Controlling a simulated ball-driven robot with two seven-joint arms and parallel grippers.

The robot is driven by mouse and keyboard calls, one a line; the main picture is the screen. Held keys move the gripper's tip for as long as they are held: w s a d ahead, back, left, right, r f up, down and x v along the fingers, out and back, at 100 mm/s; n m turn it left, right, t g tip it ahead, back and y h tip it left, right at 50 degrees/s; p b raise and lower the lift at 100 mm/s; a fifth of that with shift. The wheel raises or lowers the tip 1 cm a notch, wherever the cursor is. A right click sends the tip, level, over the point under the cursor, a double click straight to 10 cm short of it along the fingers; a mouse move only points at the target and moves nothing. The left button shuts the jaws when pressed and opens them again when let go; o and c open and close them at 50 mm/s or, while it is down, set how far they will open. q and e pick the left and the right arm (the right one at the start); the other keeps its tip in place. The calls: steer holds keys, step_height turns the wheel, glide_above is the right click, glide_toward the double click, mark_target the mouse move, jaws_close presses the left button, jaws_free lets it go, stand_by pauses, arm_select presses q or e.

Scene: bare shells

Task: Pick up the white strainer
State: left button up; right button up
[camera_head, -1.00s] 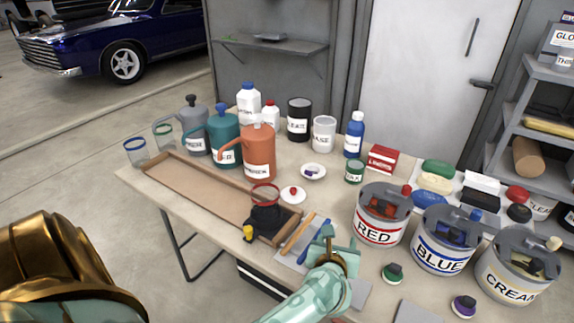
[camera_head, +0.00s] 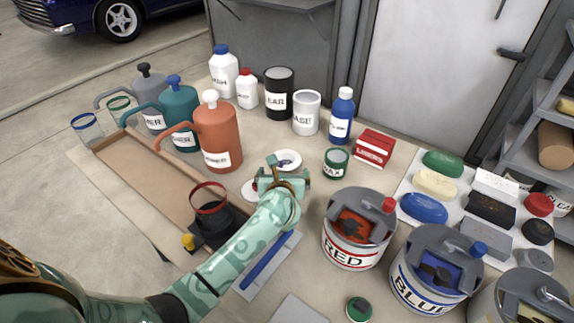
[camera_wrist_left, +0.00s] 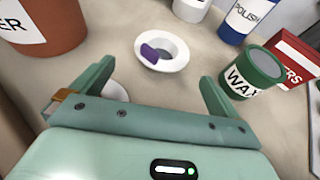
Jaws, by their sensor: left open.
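A small round white dish-like piece (camera_head: 289,158), which looks like the white strainer, lies on the table with a small purple thing in its hollow. It also shows in the left wrist view (camera_wrist_left: 176,62), just beyond the space between my fingers. My left gripper (camera_head: 284,172) is open and empty, its fingers (camera_wrist_left: 156,72) spread on the near side of the white piece. In the head view the gripper partly covers the piece's near edge. I cannot see it touching the piece. My right gripper is not in view.
A green WAX tin (camera_head: 336,163) stands close right of the gripper, with a red box (camera_head: 374,147) behind. An orange can (camera_head: 217,135) stands to the left. A white disc (camera_head: 249,190) is partly hidden by my gripper. RED bucket (camera_head: 356,235) stands front right.

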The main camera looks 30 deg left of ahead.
mark_target(286, 163)
arm_select(q)
steer(key=shift+w+a+f, duration=0.3)
steer(key=shift+w+f, duration=0.05)
steer(key=shift+w, duration=0.15)
steer(key=shift+w+a, duration=0.1)
steer(key=shift+w, duration=0.05)
steer(key=shift+w+a+b, duration=0.15)
steer(key=shift+w+b, duration=0.2)
steer(key=shift+b, duration=0.05)
steer(key=b+x, duration=0.2)
steer(key=x, duration=0.2)
steer(key=shift+w, duration=0.4)
steer(key=shift+r, duration=0.15)
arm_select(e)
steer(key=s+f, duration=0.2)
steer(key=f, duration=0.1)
arm_select(q)
steer(key=c, duration=0.9)
